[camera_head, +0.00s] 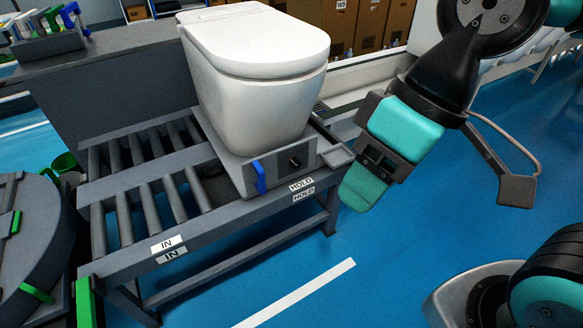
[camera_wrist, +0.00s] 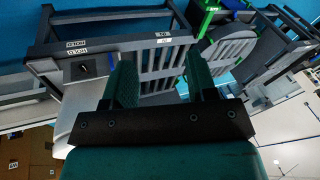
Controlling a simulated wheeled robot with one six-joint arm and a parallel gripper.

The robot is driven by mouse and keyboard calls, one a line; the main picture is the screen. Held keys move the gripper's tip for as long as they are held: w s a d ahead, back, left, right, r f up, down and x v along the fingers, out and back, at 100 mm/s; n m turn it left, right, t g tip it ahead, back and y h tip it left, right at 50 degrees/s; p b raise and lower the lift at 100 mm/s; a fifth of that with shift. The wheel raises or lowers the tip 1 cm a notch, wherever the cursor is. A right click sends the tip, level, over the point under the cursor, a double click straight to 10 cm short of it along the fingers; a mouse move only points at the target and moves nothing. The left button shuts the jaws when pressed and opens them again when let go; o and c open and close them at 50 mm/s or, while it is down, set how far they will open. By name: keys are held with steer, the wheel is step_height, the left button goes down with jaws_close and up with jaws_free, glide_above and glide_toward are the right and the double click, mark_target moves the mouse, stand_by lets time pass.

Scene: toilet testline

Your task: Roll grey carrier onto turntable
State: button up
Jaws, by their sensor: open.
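The grey carrier (camera_head: 236,172) sits on the roller conveyor, toward its HOLD end, with a white toilet (camera_head: 255,75) upright on it. Its front has a black knob and a blue handle (camera_head: 261,177). The turntable (camera_head: 35,240) is a dark round platform with green parts, at the lower left past the IN end. My gripper (camera_head: 360,190) is to the right of the carrier, pointing down and apart from the blue handle. In the wrist view its two fingers (camera_wrist: 161,82) are spread with nothing between them. The carrier (camera_wrist: 85,68) and turntable (camera_wrist: 228,50) also show there, upside down.
The roller conveyor (camera_head: 165,198) has bare rollers between the carrier and the turntable. A dark grey cabinet (camera_head: 110,80) stands behind the conveyor with small coloured items on top. Cardboard boxes (camera_head: 370,25) stand at the back. Blue floor in front of the conveyor is clear.

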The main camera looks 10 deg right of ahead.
steer(key=w+a+f+n+t+y+b, duration=0.1)
steer(key=w+a+f+n+y+b, duration=0.2)
steer(key=f+b, duration=0.5)
steer(key=w+a+f+n+t+y+b, duration=0.1)
steer(key=w+a+f+y+b, duration=0.2)
steer(key=w+a+f+b, duration=0.45)
steer(key=m+t+h+b, duration=0.1)
steer(key=m+t+b, duration=0.4)
steer(key=t+b, duration=1.6)
glide_toward(264, 182)
steer(key=shift+w+a+r+g+h+p, duration=0.15)
steer(key=shift+w+a+r+g+p, duration=0.5)
steer(key=shift+w+r+g+p, duration=1.05)
steer(key=shift+w+a+r+g+h+p, duration=0.2)
steer(key=shift+w+a+g+p, duration=0.7)
steer(key=shift+p, duration=1.65)
steer(key=shift+w+a+r+g+h+p, duration=0.1)
steer(key=shift+w+a+r+g+p, duration=0.25)
steer(key=shift+w+r+g+p, duration=1.15)
steer(key=shift+w+f+t+p, duration=0.2)
steer(key=shift+f+t+p, duration=0.3)
steer(key=shift+p, duration=0.1)
jaws_close()
